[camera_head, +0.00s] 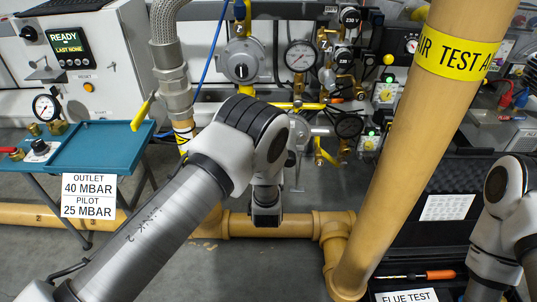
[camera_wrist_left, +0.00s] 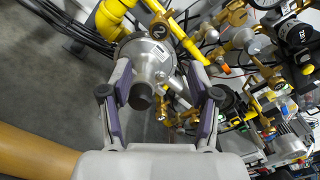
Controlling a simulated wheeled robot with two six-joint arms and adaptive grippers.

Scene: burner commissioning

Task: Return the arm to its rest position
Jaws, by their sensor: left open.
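My left arm (camera_head: 165,225) comes in from the lower left in the head view and bends at a dark-capped joint in front of the gas pipework. Its gripper is not clearly seen there. In the left wrist view my left gripper (camera_wrist_left: 160,75) is open, its two purple-grey fingers spread apart. A silver round-bodied fitting (camera_wrist_left: 145,62) on the yellow pipe shows in the gap between the fingers; I cannot tell how far beyond the tips it lies. Nothing is held. My right arm (camera_head: 500,220) shows at the right edge in the head view; its gripper is out of frame.
A thick yellow pipe (camera_head: 395,150) with a test label slants upward between my arms. Gauges and valves (camera_head: 300,57) line the back. A blue tray table (camera_head: 105,146) stands left, beside a control cabinet (camera_head: 98,60). An open black case (camera_head: 440,185) lies right. A floor pipe (camera_head: 270,226) runs below.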

